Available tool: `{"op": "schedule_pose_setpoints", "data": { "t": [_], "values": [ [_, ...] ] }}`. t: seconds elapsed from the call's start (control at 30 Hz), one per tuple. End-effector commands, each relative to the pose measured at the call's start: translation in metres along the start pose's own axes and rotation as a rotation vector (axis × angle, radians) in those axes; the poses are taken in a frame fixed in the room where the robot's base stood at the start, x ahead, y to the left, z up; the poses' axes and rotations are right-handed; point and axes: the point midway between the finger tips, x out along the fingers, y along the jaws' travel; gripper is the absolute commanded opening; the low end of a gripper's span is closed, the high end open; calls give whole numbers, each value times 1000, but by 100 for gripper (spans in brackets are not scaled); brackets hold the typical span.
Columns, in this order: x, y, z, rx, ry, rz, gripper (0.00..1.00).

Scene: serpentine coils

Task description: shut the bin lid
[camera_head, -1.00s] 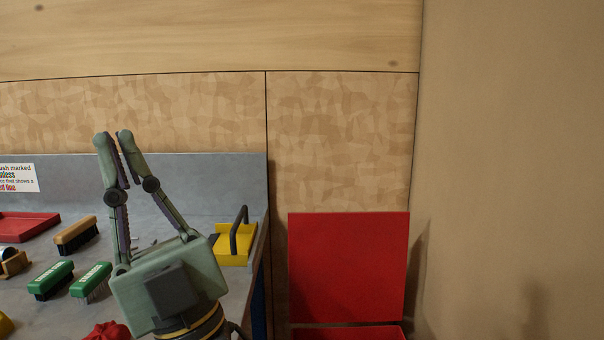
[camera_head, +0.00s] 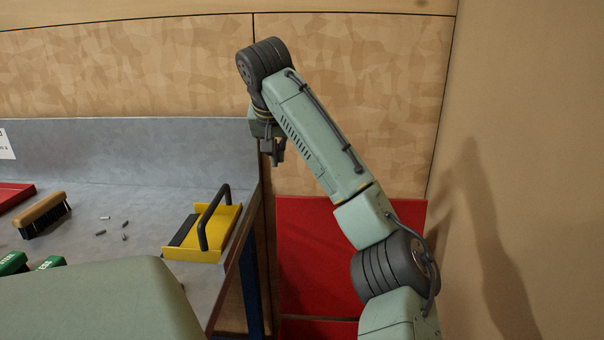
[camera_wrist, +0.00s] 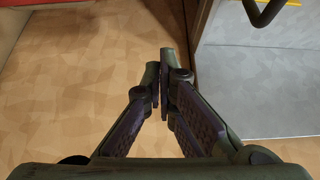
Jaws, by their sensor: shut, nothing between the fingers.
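The red bin (camera_head: 318,329) stands on the floor to the right of the bench, and only its top edge shows at the bottom of the head view. Its red lid (camera_head: 312,250) stands upright, open against the wall; my arm covers part of it. My gripper (camera_head: 277,160) is above and in front of the lid's top left corner, pointing down, apart from the lid as far as I can tell. In the wrist view my gripper (camera_wrist: 158,82) is shut and empty. A red surface, probably the lid (camera_wrist: 25,22), shows at the top left there.
The grey bench (camera_head: 110,225) fills the left side. A yellow tool with a black handle (camera_head: 205,235) sits near its right edge. A wooden brush (camera_head: 42,214), a red tray (camera_head: 14,194) and small metal bits lie further left. A plain wall closes the right side.

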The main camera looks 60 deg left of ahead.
Motion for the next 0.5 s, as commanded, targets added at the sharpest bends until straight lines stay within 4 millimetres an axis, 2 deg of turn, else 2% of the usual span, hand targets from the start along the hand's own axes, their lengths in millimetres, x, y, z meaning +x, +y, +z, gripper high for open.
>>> {"op": "schedule_pose_setpoints", "data": {
  "t": [0.17,0.27,0.5],
  "values": [
    [11,5,2,11,-22,16,0],
    [28,6,2,11,-22,16,0],
    [79,6,2,9,-21,15,0]
  ]
}}
